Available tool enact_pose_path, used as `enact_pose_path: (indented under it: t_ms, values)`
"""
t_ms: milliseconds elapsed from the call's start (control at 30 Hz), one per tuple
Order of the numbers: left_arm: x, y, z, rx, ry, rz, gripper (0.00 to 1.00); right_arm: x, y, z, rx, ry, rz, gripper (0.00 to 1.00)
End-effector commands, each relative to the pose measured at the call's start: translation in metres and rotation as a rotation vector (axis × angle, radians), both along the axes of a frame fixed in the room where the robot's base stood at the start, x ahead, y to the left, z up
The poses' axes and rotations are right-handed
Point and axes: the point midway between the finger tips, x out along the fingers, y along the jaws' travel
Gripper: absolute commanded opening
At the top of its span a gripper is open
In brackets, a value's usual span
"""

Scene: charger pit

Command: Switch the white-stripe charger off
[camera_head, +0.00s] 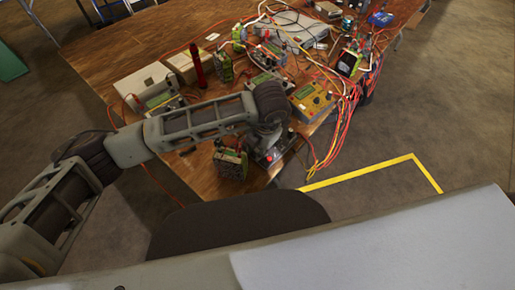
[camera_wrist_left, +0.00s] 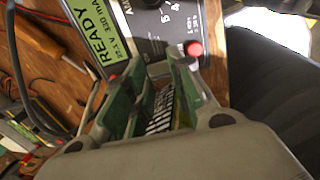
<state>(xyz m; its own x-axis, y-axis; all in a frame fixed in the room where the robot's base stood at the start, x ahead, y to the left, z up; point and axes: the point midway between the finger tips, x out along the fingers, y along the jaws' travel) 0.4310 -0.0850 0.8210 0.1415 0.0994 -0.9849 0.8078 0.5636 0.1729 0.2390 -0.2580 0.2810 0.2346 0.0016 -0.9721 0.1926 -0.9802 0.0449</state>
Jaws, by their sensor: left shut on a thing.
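In the head view my left arm reaches over the table's near corner. Its wrist hides most of my left gripper, which hangs above a dark charger (camera_head: 275,152) with a red button. In the left wrist view my left gripper (camera_wrist_left: 156,60) is shut on a dark thing with white stripes (camera_wrist_left: 162,112), between green surfaces; I cannot tell what it is. Just beyond the fingertips is a dark charger (camera_wrist_left: 150,25) with a green display reading READY, a dial and a red button (camera_wrist_left: 193,48). I cannot make out a white stripe on the charger. My right gripper is not in view.
A green pack (camera_head: 230,162) stands left of the dark charger. A yellow charger (camera_head: 312,102) stands to the right, beside loose red and orange cables (camera_head: 345,110). More devices and wires crowd the table behind. Bare wood (camera_head: 125,55) shows at the far left.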

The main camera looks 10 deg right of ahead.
Motion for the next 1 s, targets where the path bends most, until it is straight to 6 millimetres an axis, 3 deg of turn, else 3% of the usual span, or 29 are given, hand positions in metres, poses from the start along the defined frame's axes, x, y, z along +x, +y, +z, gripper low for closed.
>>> enact_pose_path:
  t_ms: [333, 367, 500, 767, 1000]
  values:
    - [0.0, 0.0, 0.001, 0.006, -0.01, 0.0, 0.0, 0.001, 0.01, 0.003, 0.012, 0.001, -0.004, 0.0]
    - [0.0, 0.0, 0.001, 0.005, -0.01, 0.0, 0.26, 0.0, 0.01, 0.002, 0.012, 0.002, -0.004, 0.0]
    - [0.0, 0.0, 0.001, 0.005, -0.01, 0.0, 0.43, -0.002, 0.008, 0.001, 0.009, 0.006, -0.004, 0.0]
    - [0.0, 0.0, 0.0, 0.006, -0.009, 0.0, 0.45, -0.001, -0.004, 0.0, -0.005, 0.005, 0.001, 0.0]
    - [-0.001, -0.001, 0.005, 0.005, -0.01, 0.0, 0.45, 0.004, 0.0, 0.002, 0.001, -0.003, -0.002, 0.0]
